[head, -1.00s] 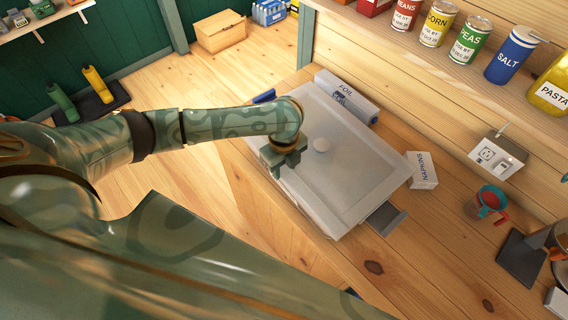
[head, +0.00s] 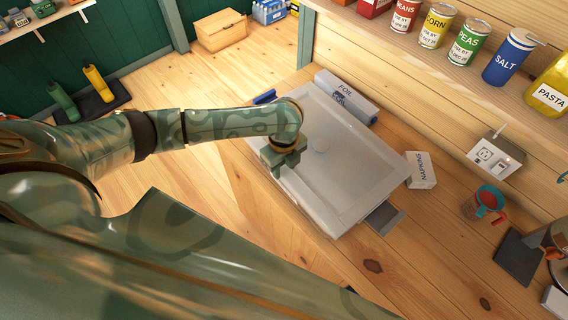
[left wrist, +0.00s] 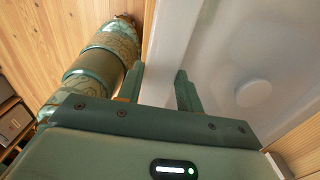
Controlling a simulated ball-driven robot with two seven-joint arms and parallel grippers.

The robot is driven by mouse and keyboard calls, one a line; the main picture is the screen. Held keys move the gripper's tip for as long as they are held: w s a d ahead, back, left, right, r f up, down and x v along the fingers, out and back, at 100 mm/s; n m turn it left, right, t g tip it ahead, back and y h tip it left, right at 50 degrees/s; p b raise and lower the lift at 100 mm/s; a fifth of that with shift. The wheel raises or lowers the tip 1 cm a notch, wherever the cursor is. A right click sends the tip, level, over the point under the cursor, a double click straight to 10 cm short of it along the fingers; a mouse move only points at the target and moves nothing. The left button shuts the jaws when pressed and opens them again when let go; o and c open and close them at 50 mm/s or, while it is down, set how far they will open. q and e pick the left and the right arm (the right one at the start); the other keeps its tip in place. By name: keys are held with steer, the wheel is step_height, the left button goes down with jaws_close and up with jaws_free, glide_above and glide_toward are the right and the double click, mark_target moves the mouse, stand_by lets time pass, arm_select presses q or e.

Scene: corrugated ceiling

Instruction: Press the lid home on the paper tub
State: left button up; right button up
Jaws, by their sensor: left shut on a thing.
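The paper tub is a wide, shallow, pale grey box on the wooden counter, mostly hidden under its lid. The pale lid (head: 352,171) is a rectangular panel with a raised border and a small round knob. It also shows in the left wrist view (left wrist: 222,75). My left gripper (head: 283,165) is at the lid's left edge, its fingers on either side of the rim. In the left wrist view the two fingers (left wrist: 160,90) are apart, with the pale rim between them. Whether the lid is fully seated all round cannot be told. My right gripper is not in view.
A foil box (head: 346,97) lies along the tub's back edge. A napkins box (head: 421,170) stands to the right, and a dark flat piece (head: 385,217) sticks out by the tub's right side. A red-handled cup (head: 484,203) stands farther right. Cans line the shelf above.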

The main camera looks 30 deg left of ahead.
arm_select(q)
steer(key=shift+f+p, duration=0.35)
steer(key=shift+p, duration=0.25)
stand_by(1.0)
steer(key=o, duration=1.7)
steer(key=shift+o, duration=0.2)
step_height(320, 180, up, 7)
steer(key=p, duration=0.8)
steer(key=shift+p, duration=0.4)
jaws_close()
